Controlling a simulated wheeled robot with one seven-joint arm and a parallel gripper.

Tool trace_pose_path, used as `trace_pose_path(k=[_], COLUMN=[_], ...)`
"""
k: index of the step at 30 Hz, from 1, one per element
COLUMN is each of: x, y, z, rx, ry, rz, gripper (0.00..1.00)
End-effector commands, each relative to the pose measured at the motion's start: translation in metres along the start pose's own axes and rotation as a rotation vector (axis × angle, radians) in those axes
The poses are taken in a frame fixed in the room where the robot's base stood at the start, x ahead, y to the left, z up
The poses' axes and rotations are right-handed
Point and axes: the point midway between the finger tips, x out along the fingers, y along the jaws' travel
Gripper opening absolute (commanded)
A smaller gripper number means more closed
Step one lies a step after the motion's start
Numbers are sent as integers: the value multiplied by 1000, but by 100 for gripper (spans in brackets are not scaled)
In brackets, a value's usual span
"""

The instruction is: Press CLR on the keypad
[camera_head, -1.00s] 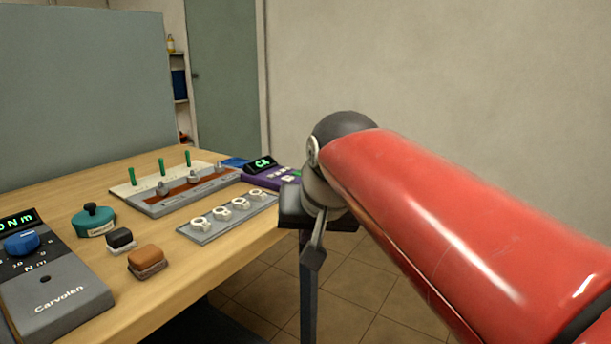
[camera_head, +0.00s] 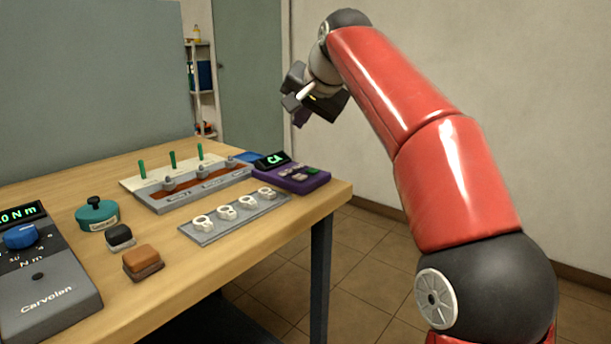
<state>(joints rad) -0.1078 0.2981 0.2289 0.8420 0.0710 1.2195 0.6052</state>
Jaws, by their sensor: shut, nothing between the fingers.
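The keypad is a purple box (camera_head: 310,184) with a dark display reading green characters like "CA". It sits near the right end of the table, toward the back. Several small keys show on its top, one green and others pale; their labels are too small to read. My gripper (camera_head: 301,119) is raised in the air above the keypad, apart from it. It is shut and empty, and its fingertips are small and partly hidden behind its dark body.
The wooden table (camera_head: 150,290) carries a grey switch panel (camera_head: 200,190), a plate with white rings (camera_head: 208,232), a teal knob (camera_head: 97,214), black and orange blocks (camera_head: 142,262) and a grey Carvolen meter (camera_head: 50,290). A grey screen stands behind. Air above the keypad is clear.

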Motion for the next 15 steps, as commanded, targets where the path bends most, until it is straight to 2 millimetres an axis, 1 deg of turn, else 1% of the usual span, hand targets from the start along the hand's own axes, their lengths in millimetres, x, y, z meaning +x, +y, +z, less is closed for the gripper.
trace_pose_path(k=[8,11,15], x=[1,6,17], y=[1,4,14], z=[1,4,13], rx=[-1,-1,-2], ry=[0,-2,-2], rz=[1,2,4], gripper=[0,0,0])
